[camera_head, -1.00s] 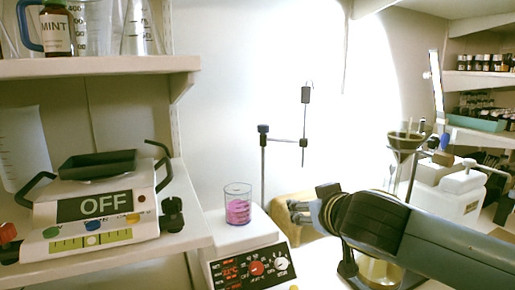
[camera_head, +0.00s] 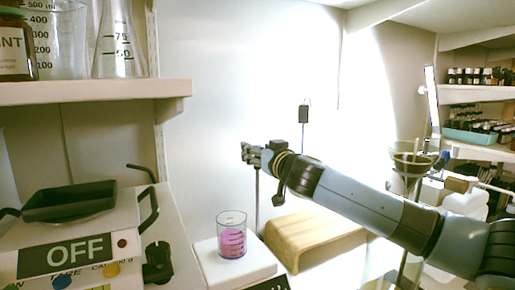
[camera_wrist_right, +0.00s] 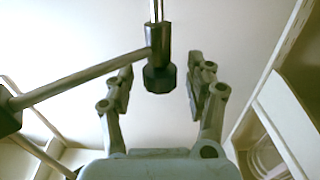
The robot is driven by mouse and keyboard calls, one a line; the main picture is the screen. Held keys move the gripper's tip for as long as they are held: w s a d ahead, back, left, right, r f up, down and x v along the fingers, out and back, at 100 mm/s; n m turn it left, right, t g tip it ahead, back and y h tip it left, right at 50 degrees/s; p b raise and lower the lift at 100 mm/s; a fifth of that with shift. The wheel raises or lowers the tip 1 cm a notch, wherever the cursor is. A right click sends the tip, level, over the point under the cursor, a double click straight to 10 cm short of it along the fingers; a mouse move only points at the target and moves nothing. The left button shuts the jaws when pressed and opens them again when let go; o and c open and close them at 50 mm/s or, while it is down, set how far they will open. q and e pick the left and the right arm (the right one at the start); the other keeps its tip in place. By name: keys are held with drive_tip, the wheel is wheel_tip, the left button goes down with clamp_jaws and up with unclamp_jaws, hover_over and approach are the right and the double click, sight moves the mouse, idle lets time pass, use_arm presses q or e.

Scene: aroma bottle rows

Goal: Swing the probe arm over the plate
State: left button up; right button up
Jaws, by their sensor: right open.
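The plate is the white top (camera_head: 268,262) of a heating unit at lower centre in the head view, with a beaker (camera_head: 231,238) of pink liquid on it. The probe stand's post (camera_head: 257,205) rises behind it. A dark block (camera_head: 304,113) of the probe shows to the right of my right gripper (camera_head: 257,154), which hides the post's top and most of the probe arm. In the right wrist view the probe arm (camera_wrist_right: 85,80) runs from the left to a dark joint (camera_wrist_right: 159,72), seen between the open fingers of my right gripper (camera_wrist_right: 162,78). Contact cannot be told. My left gripper is not in view.
A balance reading OFF (camera_head: 80,255) stands at the left below a shelf (camera_head: 90,92) with glassware. A tan wooden stand (camera_head: 312,238) is behind the plate. A funnel (camera_head: 412,160) and bottle shelves are at the right.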

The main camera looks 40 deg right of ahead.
drive_tip(key=shift+w+d+f, duration=0.1)
drive_tip(key=shift+w, duration=0.3)
clamp_jaws()
